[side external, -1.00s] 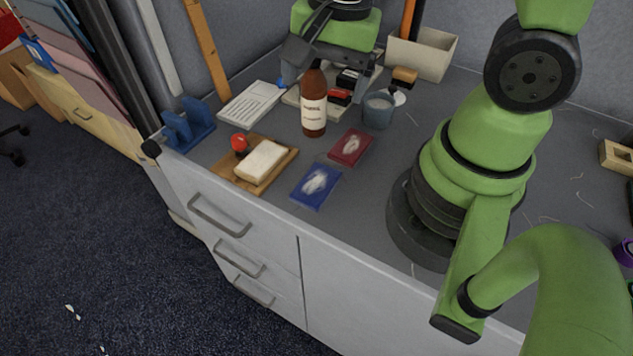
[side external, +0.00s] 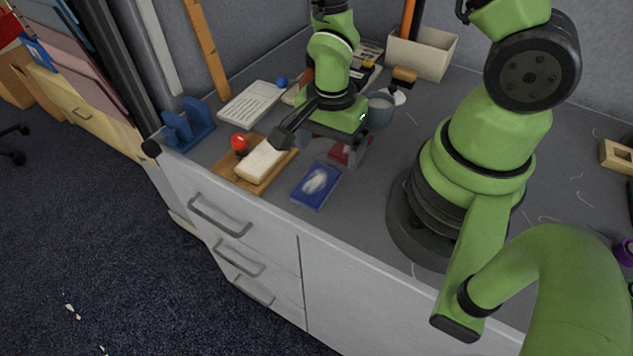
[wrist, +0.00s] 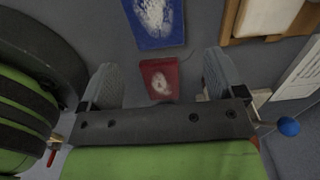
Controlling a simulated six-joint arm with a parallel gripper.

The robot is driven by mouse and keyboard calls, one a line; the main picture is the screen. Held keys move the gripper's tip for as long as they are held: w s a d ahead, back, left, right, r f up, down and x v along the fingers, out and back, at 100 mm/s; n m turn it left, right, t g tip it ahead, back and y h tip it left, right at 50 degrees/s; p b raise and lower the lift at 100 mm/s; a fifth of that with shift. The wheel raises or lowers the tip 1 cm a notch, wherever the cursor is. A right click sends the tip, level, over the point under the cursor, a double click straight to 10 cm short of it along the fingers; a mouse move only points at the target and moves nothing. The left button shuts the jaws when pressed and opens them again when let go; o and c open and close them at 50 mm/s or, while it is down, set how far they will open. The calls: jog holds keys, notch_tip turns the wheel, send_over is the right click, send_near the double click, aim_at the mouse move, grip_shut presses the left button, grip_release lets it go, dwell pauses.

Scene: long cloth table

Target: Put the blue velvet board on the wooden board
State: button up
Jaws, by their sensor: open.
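The blue velvet board (side external: 309,200) lies flat on the table near its front edge, with a pale, feathery patch on it. It also shows at the top of the wrist view (wrist: 135,35). The wooden board (side external: 224,170) lies to its left, bearing a cream block (side external: 260,160) and a red ball (side external: 239,142). My gripper (side external: 322,148) is open and empty, just behind the blue board. In the wrist view, a red board (wrist: 160,80) lies between the open fingers (wrist: 163,75), below them. My arm partly hides the red board in the side view.
A blue holder (side external: 188,125) stands at the left table edge. A grey cup (side external: 380,110) stands right of my gripper. The brown bottle is mostly hidden by my arm.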

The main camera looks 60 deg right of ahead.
aim_at(329, 166)
jog(key=shift+d+f, duration=0.1)
jog(key=shift+f, duration=2.05)
jog(key=c, duration=1)
jog(key=shift+r, duration=0.1)
notch_tip(329, 166, up, 9)
jog(key=w, duration=1.1)
jog(key=shift+a, duration=0.35)
